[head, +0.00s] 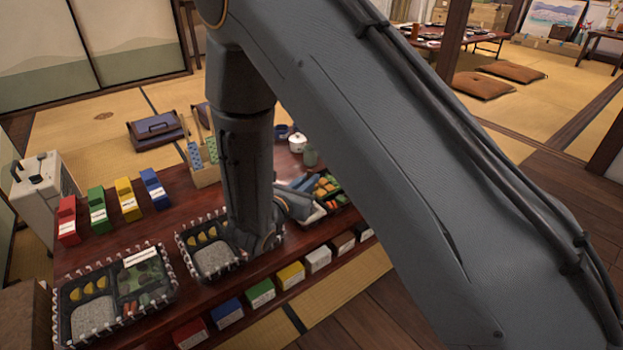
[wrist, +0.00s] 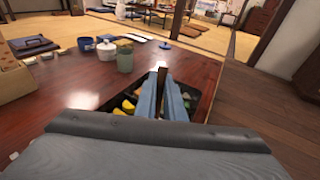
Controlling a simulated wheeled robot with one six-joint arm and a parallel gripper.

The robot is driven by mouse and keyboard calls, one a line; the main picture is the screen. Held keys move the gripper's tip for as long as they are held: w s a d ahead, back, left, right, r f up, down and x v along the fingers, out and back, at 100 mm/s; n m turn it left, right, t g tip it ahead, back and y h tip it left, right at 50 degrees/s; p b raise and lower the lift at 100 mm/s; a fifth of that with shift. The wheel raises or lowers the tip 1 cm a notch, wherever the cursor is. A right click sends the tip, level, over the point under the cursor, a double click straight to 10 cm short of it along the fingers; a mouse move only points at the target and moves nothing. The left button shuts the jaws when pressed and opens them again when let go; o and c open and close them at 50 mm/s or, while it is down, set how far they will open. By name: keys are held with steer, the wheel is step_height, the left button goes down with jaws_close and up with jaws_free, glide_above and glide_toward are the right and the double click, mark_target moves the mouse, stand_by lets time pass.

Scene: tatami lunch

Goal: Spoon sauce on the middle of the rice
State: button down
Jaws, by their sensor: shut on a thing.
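My gripper (wrist: 161,98) shows in the wrist view as two blue-grey fingers, shut on a thin brown stick-like spoon handle (wrist: 161,78). The spoon's bowl is hidden. In the head view my blue fingers (head: 303,183) are over the right-hand bento tray, which holds yellow, orange and green food (head: 327,186). Rice (head: 213,259) lies in the middle tray and rice (head: 93,318) in the left tray, beside yellow pieces. Rice in the right tray is not clear. A white pot (head: 297,143), a blue cup (head: 282,131) and a grey-green cup (head: 310,156) stand behind; no sauce is visible.
Red, green, yellow and blue boxes (head: 128,200) stand along the table's back left, beside a wooden holder (head: 204,172). More boxes (head: 260,292) line the front. My arm covers much of the head view. Dark red tabletop (wrist: 95,85) is bare left of my gripper in the wrist view.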

steer(key=shift+s+a, duration=0.3)
steer(key=shift+a, duration=0.05)
steer(key=shift+s+a+p, duration=0.45)
steer(key=shift+s+a, duration=0.15)
steer(key=shift+a, duration=0.3)
steer(key=shift+w+a+p, duration=0.25)
steer(key=shift+w+p, duration=0.1)
steer(key=shift+w, duration=0.05)
stand_by(0.8)
steer(key=shift+d, duration=0.15)
steer(key=shift+w+d, duration=0.6)
steer(key=shift+d, duration=0.2)
steer(key=shift+w+d, duration=0.1)
steer(key=shift+w+d+f, duration=0.1)
steer(key=shift+w+d, duration=0.4)
steer(key=shift+d, duration=0.25)
steer(key=shift+w+d, duration=0.1)
steer(key=shift+d, duration=0.1)
